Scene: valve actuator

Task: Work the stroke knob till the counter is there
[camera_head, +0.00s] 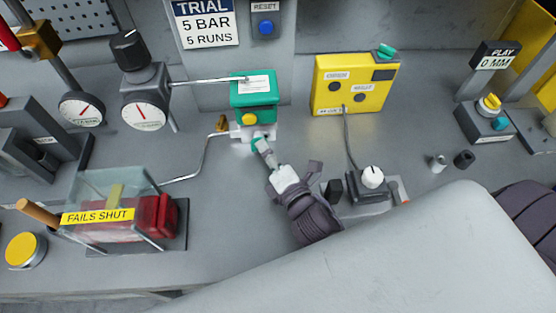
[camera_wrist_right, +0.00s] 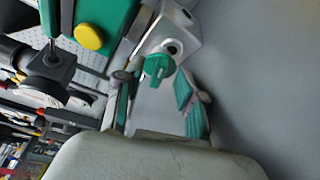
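A green knob (camera_head: 257,142) sits on the front of a metal block (camera_head: 246,131) under a green box (camera_head: 254,103). I take it for the stroke knob, but no label on it is readable. In the wrist view the knob (camera_wrist_right: 157,67) faces me beside a dark round hole. My right gripper (camera_head: 264,152) is close in front of the knob. Its green-padded fingers (camera_wrist_right: 154,88) are spread apart in the wrist view, with the knob between and just beyond their tips; I see no grip on it. My left gripper is not in view. Which display is the counter is unclear.
A yellow box (camera_head: 346,98) with a dark window stands right of the green box. A base with a white knob (camera_head: 373,176) is right of my right gripper. A clear cover (camera_head: 112,192) with a "FAILS SHUT" label and dial gauges (camera_head: 145,111) stand left.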

